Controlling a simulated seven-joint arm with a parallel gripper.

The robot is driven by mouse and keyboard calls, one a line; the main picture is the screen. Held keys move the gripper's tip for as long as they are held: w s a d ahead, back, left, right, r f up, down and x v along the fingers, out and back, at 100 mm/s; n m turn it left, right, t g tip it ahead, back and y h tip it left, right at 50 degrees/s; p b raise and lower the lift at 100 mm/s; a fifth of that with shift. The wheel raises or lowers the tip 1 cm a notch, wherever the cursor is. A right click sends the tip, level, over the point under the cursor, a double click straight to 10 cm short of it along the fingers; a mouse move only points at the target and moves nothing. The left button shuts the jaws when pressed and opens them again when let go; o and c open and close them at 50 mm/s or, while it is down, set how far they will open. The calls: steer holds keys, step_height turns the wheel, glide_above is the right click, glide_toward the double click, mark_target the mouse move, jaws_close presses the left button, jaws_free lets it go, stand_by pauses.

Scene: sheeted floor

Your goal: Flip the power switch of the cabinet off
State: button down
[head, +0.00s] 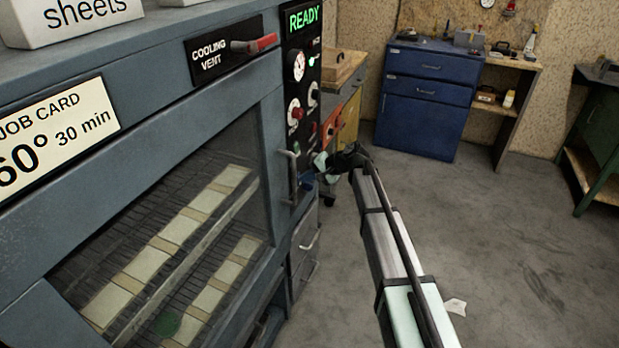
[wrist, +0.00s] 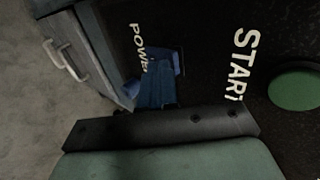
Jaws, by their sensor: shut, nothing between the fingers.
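The cabinet (head: 30,270) is a large grey-blue oven-like unit filling the left of the head view. Its narrow black control panel has a lit green READY sign at the top. In the wrist view, a blue part beside the white POWER label looks like the power switch (wrist: 179,62); its lower part is covered. My gripper (head: 318,175) is shut and empty, at the lower panel in the head view. In the wrist view my gripper (wrist: 154,78) reaches up to the blue part and overlaps the label. I cannot tell whether they touch, nor the switch's position.
A green START button (wrist: 296,88) lies to the right in the wrist view. A vertical door handle (head: 292,178) stands just left of my gripper. A red-handled cooling vent lever (head: 262,43) is higher up. A blue drawer cabinet (head: 425,110) stands behind. The floor at right is mostly clear.

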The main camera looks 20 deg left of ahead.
steer(key=shift+a+r, duration=0.1)
steer(key=shift+a, duration=0.25)
steer(key=shift+r, duration=0.15)
steer(key=shift+r, duration=0.65)
steer(key=shift+d, duration=0.1)
steer(key=v, duration=1.3)
steer(key=shift+r, duration=0.15)
stand_by(0.3)
